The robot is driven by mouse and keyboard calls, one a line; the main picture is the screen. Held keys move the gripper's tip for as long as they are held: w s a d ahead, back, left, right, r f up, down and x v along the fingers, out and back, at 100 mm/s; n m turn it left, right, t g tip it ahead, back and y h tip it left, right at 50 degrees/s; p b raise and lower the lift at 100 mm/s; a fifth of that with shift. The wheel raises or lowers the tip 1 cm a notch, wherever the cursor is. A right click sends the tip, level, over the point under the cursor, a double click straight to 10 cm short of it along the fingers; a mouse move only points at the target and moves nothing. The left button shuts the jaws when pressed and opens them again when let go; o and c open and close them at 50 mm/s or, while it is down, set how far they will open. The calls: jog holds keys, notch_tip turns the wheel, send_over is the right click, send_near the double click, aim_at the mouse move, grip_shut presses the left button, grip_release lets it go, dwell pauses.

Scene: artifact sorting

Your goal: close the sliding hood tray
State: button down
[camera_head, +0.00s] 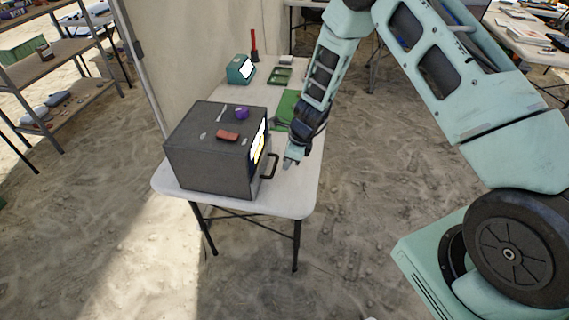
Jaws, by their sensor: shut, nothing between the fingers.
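The hood is a dark grey box (205,163) on the near end of a white folding table. Its right face carries a lit white-and-yellow panel (258,146) and a dark bar handle (271,166), which looks like the tray's handle. The tray's front seems close to the box; any gap is too small to judge. My gripper (291,162) is shut and empty, just right of the handle and apparently apart from it. The far side of the gripper is hidden.
A red block (228,135), a purple piece (242,113) and small pale pieces lie on the box top. Farther back on the table (293,203) are a teal device (240,71), a red upright tool (254,46) and green trays (281,76).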

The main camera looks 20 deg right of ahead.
jog(key=shift+s+d+r, duration=0.25)
jog(key=shift+d+r, duration=0.05)
jog(key=shift+d, duration=0.15)
jog(key=shift+s+d+r, duration=0.25)
jog(key=shift+d, duration=0.15)
jog(key=v, duration=0.9)
jog(key=shift+b, duration=0.3)
jog(key=s+a+r+n+g, duration=0.2)
jog(key=s+a+r+n, duration=1.25)
jog(key=s+n, duration=0.2)
jog(key=s+r+n+h, duration=0.1)
jog(key=s+r+n, duration=0.1)
jog(key=s+n, duration=0.5)
jog(key=s+r+n+h, duration=0.1)
jog(key=s+r+n, duration=0.1)
jog(key=s+n, duration=0.6)
jog(key=shift+s+r+n, duration=0.25)
jog(key=shift+r+n, duration=0.15)
jog(key=shift+n, duration=0.05)
